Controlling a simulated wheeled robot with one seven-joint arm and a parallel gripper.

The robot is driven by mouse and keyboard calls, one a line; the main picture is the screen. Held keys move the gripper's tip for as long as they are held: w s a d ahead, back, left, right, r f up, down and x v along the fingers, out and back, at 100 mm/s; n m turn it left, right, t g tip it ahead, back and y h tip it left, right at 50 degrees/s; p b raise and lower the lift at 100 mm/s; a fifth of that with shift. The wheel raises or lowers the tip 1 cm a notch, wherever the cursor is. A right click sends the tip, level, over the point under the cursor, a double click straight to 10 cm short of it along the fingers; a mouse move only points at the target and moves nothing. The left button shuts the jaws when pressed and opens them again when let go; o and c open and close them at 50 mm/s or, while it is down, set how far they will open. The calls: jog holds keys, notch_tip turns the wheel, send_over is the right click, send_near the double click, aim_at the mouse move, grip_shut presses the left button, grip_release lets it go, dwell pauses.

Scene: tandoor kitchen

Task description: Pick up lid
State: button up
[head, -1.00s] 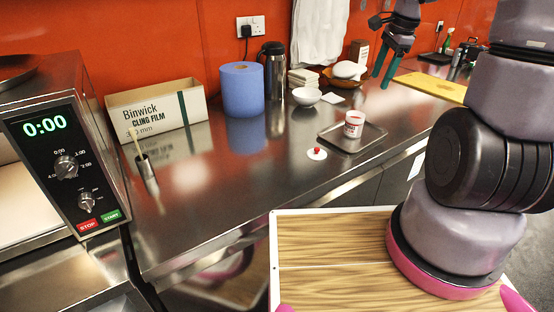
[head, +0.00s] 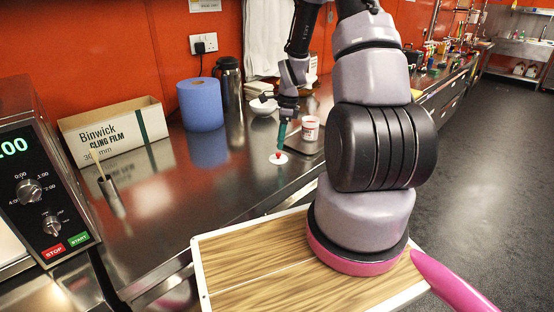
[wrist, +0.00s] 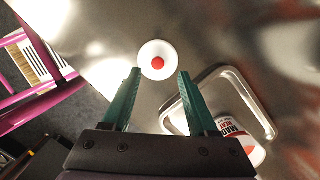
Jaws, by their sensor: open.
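The lid is a small white disc with a red knob (head: 278,158), lying flat on the steel counter (head: 180,190). In the wrist view the lid (wrist: 158,60) lies just beyond the fingertips, roughly in line with the gap between them. My gripper (head: 281,136) points down over the counter close to the lid. In the wrist view its green fingers (wrist: 158,75) are apart with nothing between them. I cannot tell the exact height of the fingertips above the lid.
A metal tray (wrist: 262,105) with a red-and-white tub (wrist: 236,128) sits right of the lid. The tub also shows in the head view (head: 309,128). A blue paper roll (head: 201,105), a flask (head: 229,82) and a cling film box (head: 115,130) stand further left. Counter left of the lid is clear.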

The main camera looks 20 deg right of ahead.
aim_at(278, 153)
jog(key=f, duration=0.5)
jog(key=shift+a, duration=0.35)
grip_shut()
jog(key=shift+r, duration=0.1)
